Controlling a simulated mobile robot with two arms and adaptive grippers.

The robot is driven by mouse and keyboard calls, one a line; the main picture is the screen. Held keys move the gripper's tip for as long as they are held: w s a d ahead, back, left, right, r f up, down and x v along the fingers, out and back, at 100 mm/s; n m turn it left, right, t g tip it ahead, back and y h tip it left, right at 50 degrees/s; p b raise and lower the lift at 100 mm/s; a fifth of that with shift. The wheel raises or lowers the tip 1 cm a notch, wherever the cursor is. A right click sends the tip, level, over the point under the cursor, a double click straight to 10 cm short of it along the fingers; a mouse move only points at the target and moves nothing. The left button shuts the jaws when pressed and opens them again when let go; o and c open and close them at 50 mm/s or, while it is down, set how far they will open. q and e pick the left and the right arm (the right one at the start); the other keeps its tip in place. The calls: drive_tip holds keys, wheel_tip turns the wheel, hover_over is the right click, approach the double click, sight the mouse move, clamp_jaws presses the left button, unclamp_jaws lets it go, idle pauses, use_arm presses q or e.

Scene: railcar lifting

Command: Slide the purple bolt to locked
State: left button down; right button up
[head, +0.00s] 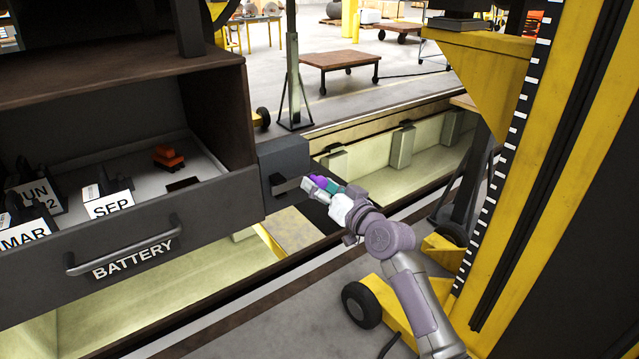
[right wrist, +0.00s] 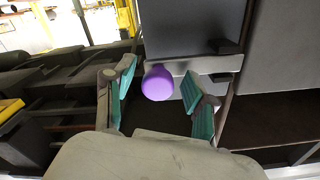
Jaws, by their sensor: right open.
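The purple bolt knob (right wrist: 157,83) sits on a grey bar (right wrist: 205,65) at the grey box in the right wrist view. In the head view the purple bolt (head: 319,181) shows small, partly hidden by my right gripper (head: 325,187). My right gripper also shows in the right wrist view (right wrist: 158,92), open, with a teal-padded finger on each side of the knob. I cannot tell whether either finger touches it. The grey box (head: 283,160) is beside the drawer at the cabinet's right end. My left gripper is not in view.
A yellow lifting column (head: 560,170) rises at right. Below lies an open pit with pale walls (head: 380,165).

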drive_tip(key=shift+w+a, duration=0.15)
drive_tip(key=shift+w, duration=0.15)
drive_tip(key=shift+c, duration=0.3)
clamp_jaws()
